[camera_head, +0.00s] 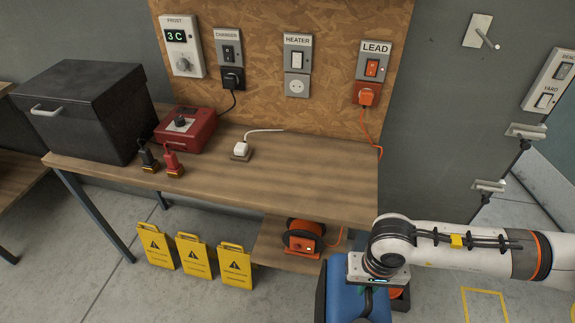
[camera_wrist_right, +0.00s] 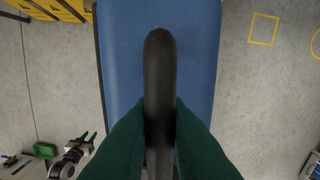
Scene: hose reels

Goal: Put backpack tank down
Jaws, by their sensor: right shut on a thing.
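The backpack tank (camera_head: 344,296) is a blue box-shaped body with a dark top handle, cut off by the bottom edge of the head view. My right gripper (camera_head: 372,284) is above it, shut on the handle. In the right wrist view, the dark green fingers (camera_wrist_right: 160,125) close on both sides of the black handle (camera_wrist_right: 160,65), with the tank's blue top (camera_wrist_right: 125,50) beneath. The tank's base is hidden, so I cannot tell whether it touches the floor. A small dark jaw-like part (camera_wrist_right: 78,150), apparently my left gripper, shows at the lower left of the wrist view.
A wooden workbench (camera_head: 300,180) stands behind, with an orange reel (camera_head: 303,238) on its lower shelf. Several yellow signs (camera_head: 195,258) stand on the floor left of the tank. A yellow floor outline (camera_head: 485,292) lies to the right, with bare floor inside.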

